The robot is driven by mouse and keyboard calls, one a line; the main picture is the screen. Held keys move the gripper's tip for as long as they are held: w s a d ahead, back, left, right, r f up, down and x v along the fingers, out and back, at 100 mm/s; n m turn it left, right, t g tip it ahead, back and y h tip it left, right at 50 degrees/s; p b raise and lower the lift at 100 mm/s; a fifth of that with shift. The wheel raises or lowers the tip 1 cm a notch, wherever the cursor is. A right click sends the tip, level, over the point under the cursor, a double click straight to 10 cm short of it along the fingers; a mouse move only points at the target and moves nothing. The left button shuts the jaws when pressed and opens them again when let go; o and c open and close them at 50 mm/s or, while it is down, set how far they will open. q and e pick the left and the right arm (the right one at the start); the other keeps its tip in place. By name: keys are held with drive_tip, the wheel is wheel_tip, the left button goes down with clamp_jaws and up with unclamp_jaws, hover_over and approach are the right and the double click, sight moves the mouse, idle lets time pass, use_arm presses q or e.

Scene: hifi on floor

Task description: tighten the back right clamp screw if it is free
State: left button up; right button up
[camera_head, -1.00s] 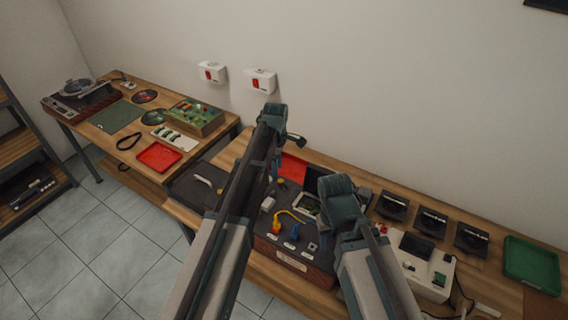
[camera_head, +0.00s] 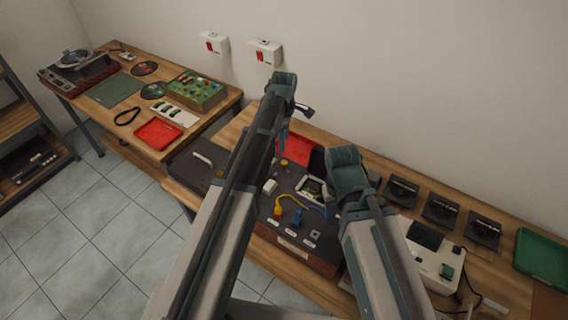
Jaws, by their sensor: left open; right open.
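A dark work unit (camera_head: 290,240) with a wooden front sits on the middle bench. A yellow cable (camera_head: 291,198), a blue plug (camera_head: 296,216) and a small framed board (camera_head: 312,188) are on its top. The back right clamp screw cannot be made out; my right gripper and arm cover the unit's right side. My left gripper (camera_head: 293,115) is open and above the back of the unit. My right gripper (camera_head: 333,205) is open above the unit's right part; its fingertips are mostly hidden behind its own wrist.
A red tray (camera_head: 294,147) lies behind the unit. A white device (camera_head: 435,262), several black units (camera_head: 440,211) and a green tray (camera_head: 541,254) stand to the right. The left bench holds a turntable (camera_head: 78,70), a green box (camera_head: 199,92) and another red tray (camera_head: 158,132).

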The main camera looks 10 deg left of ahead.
sight(284, 162)
use_arm(q)
wheel_tip(284, 162, down, 12)
drive_tip(key=b, duration=1)
drive_tip(key=shift+r+b, duration=0.25)
drive_tip(key=shift+b, duration=0.05)
use_arm(e)
wheel_tip(284, 162, down, 12)
drive_tip(key=shift+r, duration=0.2)
use_arm(q)
clamp_jaws()
